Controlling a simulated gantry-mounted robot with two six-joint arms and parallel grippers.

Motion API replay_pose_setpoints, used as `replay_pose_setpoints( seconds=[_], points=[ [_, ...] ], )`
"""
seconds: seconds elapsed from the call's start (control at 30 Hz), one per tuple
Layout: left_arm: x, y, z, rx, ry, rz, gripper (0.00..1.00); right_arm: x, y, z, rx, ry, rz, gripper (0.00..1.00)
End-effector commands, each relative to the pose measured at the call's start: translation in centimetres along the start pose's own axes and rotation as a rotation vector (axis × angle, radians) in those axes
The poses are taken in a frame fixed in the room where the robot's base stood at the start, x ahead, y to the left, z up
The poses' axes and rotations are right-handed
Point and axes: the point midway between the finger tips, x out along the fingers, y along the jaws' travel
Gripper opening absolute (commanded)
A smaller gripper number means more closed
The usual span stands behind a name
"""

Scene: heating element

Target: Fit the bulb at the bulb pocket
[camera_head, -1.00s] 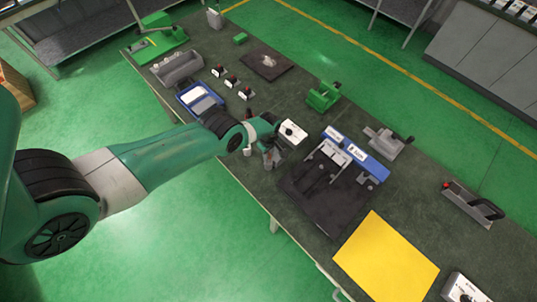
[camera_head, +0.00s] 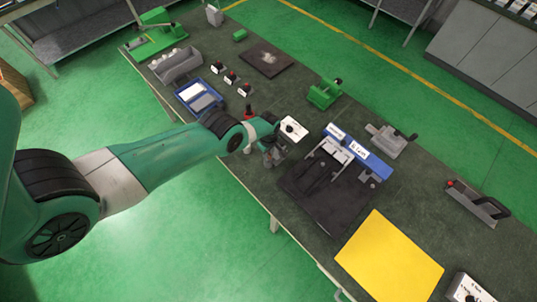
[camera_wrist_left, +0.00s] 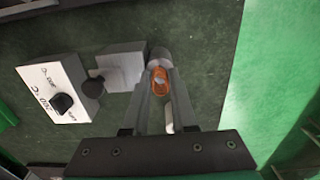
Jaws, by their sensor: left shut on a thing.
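My left gripper (camera_head: 271,157) is low over the near edge of the bench, beside the white switch box (camera_head: 293,130). In the left wrist view its two fingers (camera_wrist_left: 161,88) are shut on a small piece with an orange, ring-like part (camera_wrist_left: 160,79), seemingly the bulb. A grey round part (camera_wrist_left: 160,56) stands right at the fingertips; I cannot tell whether the held piece touches it or whether it is the bulb pocket. A grey block (camera_wrist_left: 123,68) with a black knob lies just left of the fingers. My right gripper is not in view.
The white switch box also shows in the left wrist view (camera_wrist_left: 52,88). A dark fixture (camera_head: 325,200) with a blue back, a yellow sheet (camera_head: 390,258) and a green device (camera_head: 324,94) stand to the right.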

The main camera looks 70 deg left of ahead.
Motion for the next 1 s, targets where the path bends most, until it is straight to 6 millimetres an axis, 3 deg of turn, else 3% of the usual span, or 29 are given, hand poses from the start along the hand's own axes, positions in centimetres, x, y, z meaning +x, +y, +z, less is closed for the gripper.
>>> replay_pose_setpoints(
  seconds=[0.03,0.23,0.53,0.67,1.0],
  points=[
    [0.1,0.0,0.0,0.0,0.0,0.0,0.27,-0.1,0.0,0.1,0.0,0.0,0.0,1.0],
    [0.0,0.0,0.0,0.0,0.0,0.0,0.6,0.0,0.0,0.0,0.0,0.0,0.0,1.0],
    [-0.1,0.0,0.0,0.0,0.0,0.0,0.6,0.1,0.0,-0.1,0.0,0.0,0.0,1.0],
    [-1.1,0.0,0.0,0.0,0.0,0.0,0.6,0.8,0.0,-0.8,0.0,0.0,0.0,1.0],
    [-8.1,0.0,0.0,0.0,0.0,-0.001,0.6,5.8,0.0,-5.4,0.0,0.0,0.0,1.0]
  ],
)
